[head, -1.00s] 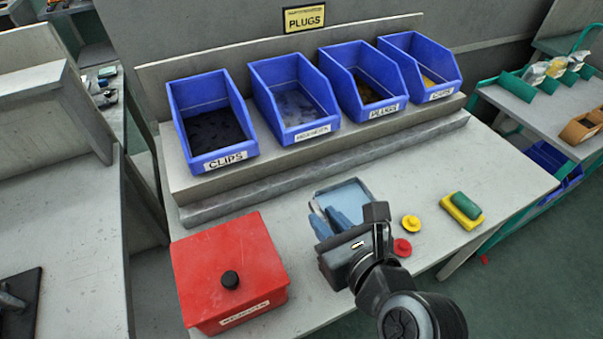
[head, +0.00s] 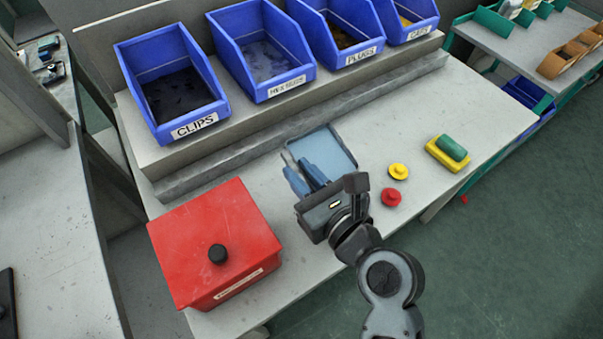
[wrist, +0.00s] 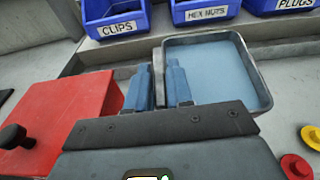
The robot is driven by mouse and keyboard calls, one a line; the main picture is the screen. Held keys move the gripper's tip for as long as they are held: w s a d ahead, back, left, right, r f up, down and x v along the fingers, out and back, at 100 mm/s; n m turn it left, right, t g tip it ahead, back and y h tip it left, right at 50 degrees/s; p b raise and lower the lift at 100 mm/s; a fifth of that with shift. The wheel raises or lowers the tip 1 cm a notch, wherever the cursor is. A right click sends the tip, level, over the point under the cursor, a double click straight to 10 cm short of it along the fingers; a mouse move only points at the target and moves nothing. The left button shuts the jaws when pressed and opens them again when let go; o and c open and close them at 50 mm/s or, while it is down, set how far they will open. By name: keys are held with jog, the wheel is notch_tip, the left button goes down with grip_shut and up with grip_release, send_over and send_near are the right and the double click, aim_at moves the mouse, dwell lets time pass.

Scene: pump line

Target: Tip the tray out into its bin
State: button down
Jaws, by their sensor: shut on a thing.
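The tray (head: 333,150) is shallow and light blue-grey, with a grey rim, on the bench behind my gripper. In the wrist view the tray (wrist: 225,65) looks flat, and its visible floor is bare. I cannot tell whether the tray is slightly off the bench. Blue bins stand on the raised shelf behind: CLIPS (head: 172,95), HEX NUTS (head: 262,62), PLUGS (head: 338,35) and CAPS (head: 408,15).
A red lidded box (head: 215,245) with a black knob stands left of my gripper. A yellow button (head: 398,171), a red button (head: 391,197) and a green-and-yellow block (head: 448,152) are to the right. A stepped ledge (head: 290,130) runs behind the tray.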

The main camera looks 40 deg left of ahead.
aim_at(313, 189)
jog(key=shift+f+y+b, duration=0.3)
jog(key=shift+f+b, duration=0.2)
jog(key=shift+b, duration=0.55)
jog(key=y+b, duration=0.1)
jog(key=b, duration=0.4)
jog(key=shift+s+d+r+t, duration=0.1)
jog(key=shift+d+t, duration=0.05)
jog(key=shift+t, duration=0.15)
jog(key=shift+r, duration=0.25)
jog(key=shift+s+d+p, duration=0.35)
jog(key=shift+d+p, duration=0.05)
jog(key=shift+d, duration=0.15)
jog(key=shift+f+b, duration=0.1)
jog(key=shift+b, duration=0.25)
jog(key=shift+s+d+r+t+y+b, duration=0.15)
jog(key=shift+y+b, duration=0.4)
jog(key=shift+b, duration=1)
jog(key=shift+w+d+r+t+y+b, duration=0.1)
jog(key=shift+r+t+y+b, duration=0.35)
jog(key=shift+b, duration=1.1)
jog(key=shift+s+d+f+y+b, duration=0.1)
jog(key=shift+y+b, duration=0.6)
jog(key=shift+b, duration=0.85)
